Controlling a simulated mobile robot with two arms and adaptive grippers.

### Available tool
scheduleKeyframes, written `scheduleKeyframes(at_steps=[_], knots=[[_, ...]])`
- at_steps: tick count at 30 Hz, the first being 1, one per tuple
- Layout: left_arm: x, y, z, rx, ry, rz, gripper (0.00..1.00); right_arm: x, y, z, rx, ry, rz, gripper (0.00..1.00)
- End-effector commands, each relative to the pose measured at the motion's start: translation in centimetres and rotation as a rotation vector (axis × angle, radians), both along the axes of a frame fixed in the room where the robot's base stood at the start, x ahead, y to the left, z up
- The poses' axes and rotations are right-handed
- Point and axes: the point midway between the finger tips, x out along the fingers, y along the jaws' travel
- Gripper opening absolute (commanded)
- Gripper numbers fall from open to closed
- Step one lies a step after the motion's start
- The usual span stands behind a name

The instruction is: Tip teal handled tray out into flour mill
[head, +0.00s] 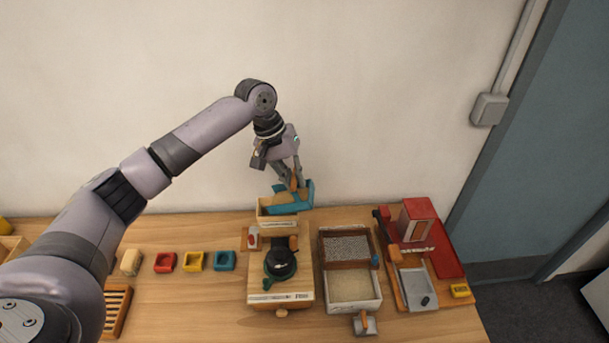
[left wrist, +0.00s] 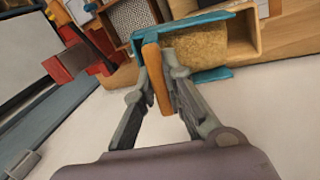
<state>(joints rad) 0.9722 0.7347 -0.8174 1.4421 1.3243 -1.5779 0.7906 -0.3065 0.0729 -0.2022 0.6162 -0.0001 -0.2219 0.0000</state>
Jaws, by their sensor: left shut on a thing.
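My left gripper (head: 294,180) is shut on the brown handle (left wrist: 156,80) of the teal tray (head: 290,207). The tray looks tilted and is held at the upper edge of a pale wooden box (head: 274,222) behind the mill. I cannot tell whether they touch. In the left wrist view the teal tray (left wrist: 200,20) shows tan, grainy contents (left wrist: 196,48) beside the wooden box wall (left wrist: 245,50). The mill, a wooden block (head: 280,297) with a dark green round part (head: 280,262), stands in front. My right gripper is not in view.
A wooden sieve box (head: 345,232) and a pale tray of meal (head: 352,308) stand right of the mill. A red-topped unit (head: 416,220) is further right. Small red (head: 165,262), yellow (head: 194,261) and teal (head: 225,261) dishes lie left. The wall is close behind.

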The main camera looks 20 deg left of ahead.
Motion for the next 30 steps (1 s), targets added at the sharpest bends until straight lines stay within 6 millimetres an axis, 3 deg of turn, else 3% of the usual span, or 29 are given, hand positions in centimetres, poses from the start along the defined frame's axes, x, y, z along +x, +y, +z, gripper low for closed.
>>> scheduleKeyframes(at_steps=[3, 6, 13, 17, 30], knots=[[-0.3, 1.2, 0.6, -0.103, -0.03, 0.004, 0.0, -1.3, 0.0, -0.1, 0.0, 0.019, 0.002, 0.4], [-0.6, 2.0, 1.0, -0.189, -0.054, 0.004, 0.0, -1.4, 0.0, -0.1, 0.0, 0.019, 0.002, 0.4], [-1.1, 3.8, 1.4, -0.371, -0.107, 0.003, 0.0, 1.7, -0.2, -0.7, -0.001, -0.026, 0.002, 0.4], [-1.2, 4.5, 1.6, -0.439, -0.128, 0.0, 0.0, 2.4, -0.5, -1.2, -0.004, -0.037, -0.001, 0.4], [-1.4, 5.0, 2.0, -0.487, -0.143, -0.002, 0.0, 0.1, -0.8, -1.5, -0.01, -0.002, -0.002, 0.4]])
